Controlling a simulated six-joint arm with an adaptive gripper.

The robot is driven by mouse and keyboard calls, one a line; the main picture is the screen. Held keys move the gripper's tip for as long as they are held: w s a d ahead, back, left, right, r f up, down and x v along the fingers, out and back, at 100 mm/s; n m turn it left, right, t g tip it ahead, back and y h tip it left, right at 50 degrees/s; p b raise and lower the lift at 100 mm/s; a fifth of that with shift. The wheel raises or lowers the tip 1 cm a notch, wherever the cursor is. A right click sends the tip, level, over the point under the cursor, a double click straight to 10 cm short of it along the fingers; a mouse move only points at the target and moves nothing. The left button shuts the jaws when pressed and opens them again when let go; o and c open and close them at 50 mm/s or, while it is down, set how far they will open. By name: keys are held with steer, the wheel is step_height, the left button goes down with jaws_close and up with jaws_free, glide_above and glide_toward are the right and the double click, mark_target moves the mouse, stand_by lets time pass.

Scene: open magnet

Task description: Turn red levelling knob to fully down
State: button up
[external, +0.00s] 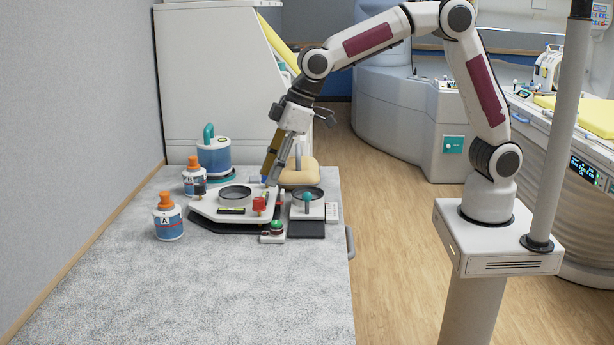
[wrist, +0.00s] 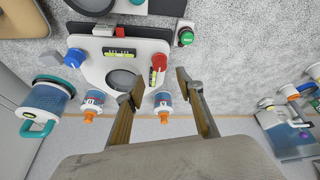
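The red levelling knob (external: 259,204) stands at the front right of a white levelling plate (external: 208,208) on the table. My gripper (external: 270,178) points down above the rear right part of the plate, behind the red knob in the external view. In the wrist view my gripper (wrist: 152,87) is open, with its two fingers wide apart and nothing between them. A blue knob (wrist: 73,58) is on the plate's other side; spirit levels (wrist: 119,52) are on it.
Bottles A (external: 169,218) and B (external: 194,178) with orange caps stand left of the plate. A blue jug (external: 213,155) is behind. A green button (external: 277,227) and a pan with a teal knob (external: 307,199) are close by.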

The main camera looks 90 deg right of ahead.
mark_target(260, 199)
steer(key=shift+x, duration=3.55)
jaws_close()
